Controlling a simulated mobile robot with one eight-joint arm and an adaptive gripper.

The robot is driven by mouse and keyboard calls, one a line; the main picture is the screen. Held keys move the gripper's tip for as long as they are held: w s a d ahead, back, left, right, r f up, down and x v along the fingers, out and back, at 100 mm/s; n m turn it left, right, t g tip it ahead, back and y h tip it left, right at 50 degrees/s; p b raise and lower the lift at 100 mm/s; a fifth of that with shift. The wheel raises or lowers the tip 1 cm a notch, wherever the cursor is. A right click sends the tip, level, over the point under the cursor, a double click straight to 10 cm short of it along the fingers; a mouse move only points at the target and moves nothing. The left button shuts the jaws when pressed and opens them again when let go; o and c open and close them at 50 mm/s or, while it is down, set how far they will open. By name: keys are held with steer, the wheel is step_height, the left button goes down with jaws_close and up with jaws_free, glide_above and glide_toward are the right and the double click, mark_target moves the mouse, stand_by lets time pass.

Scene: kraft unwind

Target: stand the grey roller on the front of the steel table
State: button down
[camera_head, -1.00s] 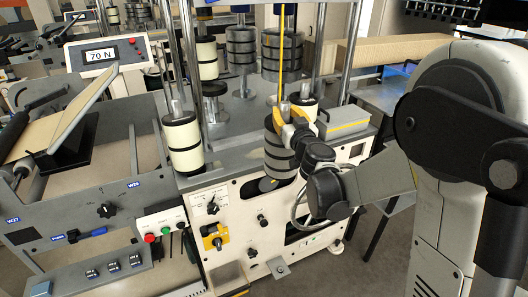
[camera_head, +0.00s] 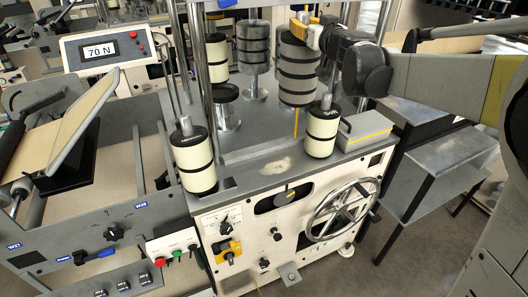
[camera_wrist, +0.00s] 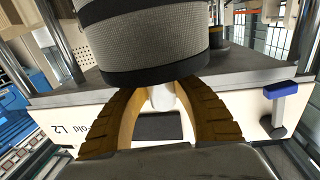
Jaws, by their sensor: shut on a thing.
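The grey roller (camera_head: 298,75), a ribbed grey cylinder with black bands, hangs roughly upright above the steel table (camera_head: 240,178). My gripper (camera_head: 311,34), with yellow fingers, is shut on its top end. No contact between roller and table shows. In the wrist view the roller (camera_wrist: 150,38) fills the upper middle, and my gripper's brown-yellow fingers (camera_wrist: 163,92) curve in around its pale post, partly hidden by the roller. The table's front strip, with a pale worn patch (camera_head: 281,165), is bare below.
Cream rollers stand at the table's front left (camera_head: 193,162) and right (camera_head: 322,130). Another grey roller (camera_head: 253,45) stands behind. A grey box (camera_head: 364,130) sits at the right edge. Steel posts (camera_head: 198,70) rise at left. A thin yellow strip (camera_head: 296,122) shows below the held roller.

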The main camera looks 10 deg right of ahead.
steer(key=shift+w+r, duration=0.2)
steer(key=shift+w, duration=0.05)
step_height(320, 180, down, 28)
steer(key=b, duration=0.7)
steer(key=shift+r+b, duration=0.2)
steer(key=shift+b, duration=0.1)
steer(key=shift+f, duration=0.2)
steer(key=c, duration=1.1)
jaws_free()
steer(key=shift+r, duration=0.1)
